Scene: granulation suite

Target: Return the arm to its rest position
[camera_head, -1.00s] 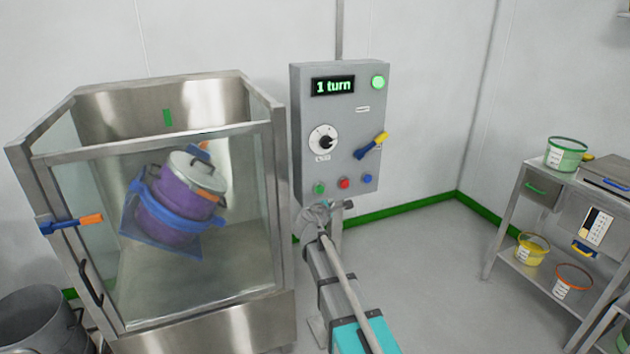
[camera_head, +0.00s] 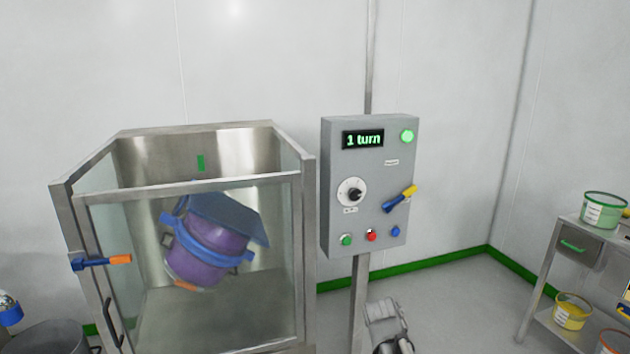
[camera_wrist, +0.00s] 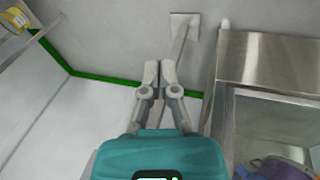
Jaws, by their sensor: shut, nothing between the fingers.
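My gripper (camera_wrist: 158,72) shows in the wrist view with its two grey fingers together and nothing between them. It hangs over the floor beside the steel cabinet, apart from everything near it. In the head view a grey end part of my arm (camera_head: 386,322) shows at the bottom edge, below the control panel (camera_head: 368,220). It touches neither the panel nor the cabinet. The rest of the arm is out of that view. The panel display reads "1 turn" and its round green lamp (camera_head: 407,136) is lit.
A steel and glass cabinet (camera_head: 190,190) on the left holds a tilted purple drum (camera_head: 205,253) with a blue clamp. A post (camera_head: 359,300) stands under the panel. A shelf unit (camera_head: 565,240) with tubs is at the right. The floor between is clear.

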